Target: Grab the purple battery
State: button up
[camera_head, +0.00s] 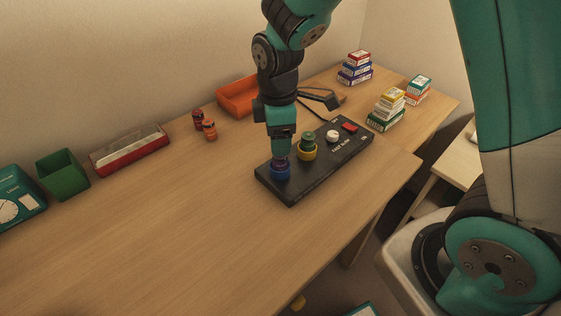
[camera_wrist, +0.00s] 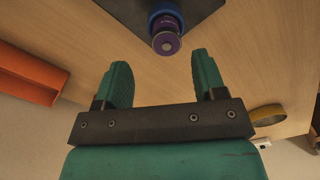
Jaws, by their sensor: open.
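The purple battery (camera_head: 281,161) stands upright in a blue ring (camera_head: 280,173) at the near left end of a black charger board (camera_head: 318,162) on the desk. In the wrist view the purple battery (camera_wrist: 166,36) shows its round end inside the blue ring (camera_wrist: 165,17), just past the fingertips and between their lines. My gripper (camera_head: 281,143) is above the battery, and part of the battery top is hidden by it. In the wrist view my gripper (camera_wrist: 161,62) is open, with nothing between its fingers.
A green battery (camera_head: 308,141) stands in a yellow ring (camera_head: 306,153) close by on the board. The desk's left front is clear.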

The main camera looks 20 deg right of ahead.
aim_at(280, 162)
jog(key=f, duration=0.5)
jog(key=shift+s, duration=0.4)
jog(key=c, duration=1)
